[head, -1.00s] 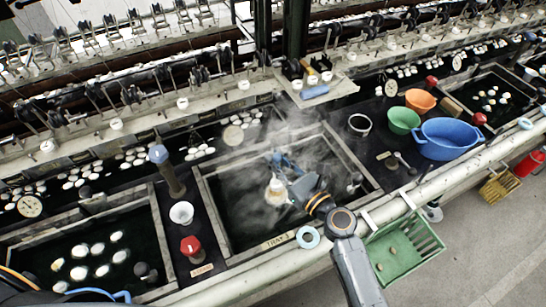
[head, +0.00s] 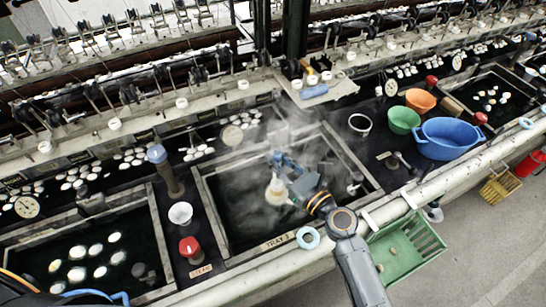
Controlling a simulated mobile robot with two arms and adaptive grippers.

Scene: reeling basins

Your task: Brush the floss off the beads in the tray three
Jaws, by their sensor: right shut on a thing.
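Tray three (head: 208,205) is a dark, water-filled basin with a grey frame and a "TRAY 3" label on its front edge. Steam drifts over it. My right gripper (head: 281,172) reaches in from the front right and is shut on a pale, bushy brush-like thing (head: 276,191), held over the middle of the tray. Whether it touches the water is unclear. Beads and floss in this tray cannot be made out under the steam and gripper.
A left basin (head: 158,240) holds several white beads. Between the basins stand a white cup (head: 180,213) and a red-topped thing (head: 190,247). Green (head: 403,120), orange (head: 420,100) and blue (head: 450,137) bowls stand right. A green crate (head: 408,252) hangs at the front rail.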

